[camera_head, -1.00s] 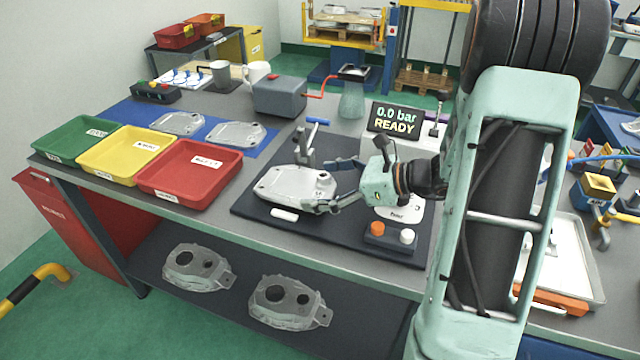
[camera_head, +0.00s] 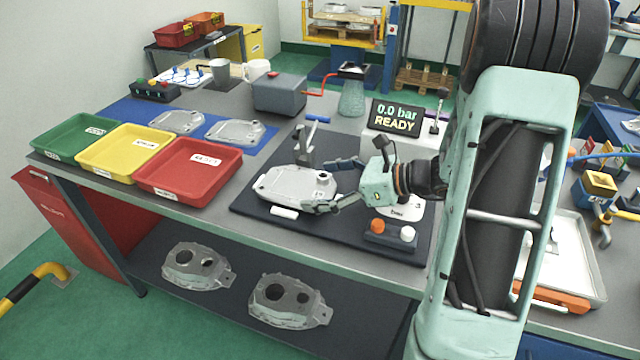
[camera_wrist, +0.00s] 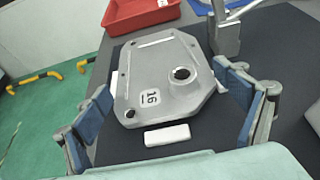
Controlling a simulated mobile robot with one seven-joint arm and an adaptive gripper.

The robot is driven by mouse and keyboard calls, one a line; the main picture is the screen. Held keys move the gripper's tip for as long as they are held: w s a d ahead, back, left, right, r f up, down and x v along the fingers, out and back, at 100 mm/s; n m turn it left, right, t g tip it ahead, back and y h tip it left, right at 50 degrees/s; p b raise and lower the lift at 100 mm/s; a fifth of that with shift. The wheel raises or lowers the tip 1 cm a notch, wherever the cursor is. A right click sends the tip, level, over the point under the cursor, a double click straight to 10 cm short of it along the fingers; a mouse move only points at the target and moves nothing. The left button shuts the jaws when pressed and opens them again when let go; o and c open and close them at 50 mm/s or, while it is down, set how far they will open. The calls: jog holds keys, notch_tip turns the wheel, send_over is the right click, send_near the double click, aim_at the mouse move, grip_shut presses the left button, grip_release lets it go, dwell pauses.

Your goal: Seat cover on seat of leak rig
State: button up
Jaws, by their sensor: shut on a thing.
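The grey cast cover (camera_head: 290,185), with a round port and a label reading 16, is at the leak rig's dark base plate (camera_head: 262,213). In the wrist view the cover (camera_wrist: 155,75) lies flat between my fingers. My gripper (camera_head: 326,196) is shut on the cover, with blue-padded fingers at its left and right sides in the wrist view (camera_wrist: 165,88). The cover hides the seat beneath it, so I cannot tell whether it touches fully. A white bar (camera_wrist: 167,135) shows beside its near edge. The upright clamp (camera_head: 305,145) with a blue handle stands behind the cover.
The rig's display (camera_head: 395,118) reads 0.0 bar READY. A button box (camera_head: 390,234) with orange and white knobs is at the front right. Red (camera_head: 190,190), yellow and green trays stand at left. Two more covers lie on the blue mat (camera_head: 200,144). Two castings sit on the lower shelf.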

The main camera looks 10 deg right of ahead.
jog(key=shift+f+b, duration=0.5)
jog(key=shift+f, duration=0.15)
jog(key=o, duration=1.2)
jog(key=shift+o, duration=0.2)
jog(key=v, duration=1.2)
jog(key=shift+w, duration=0.1)
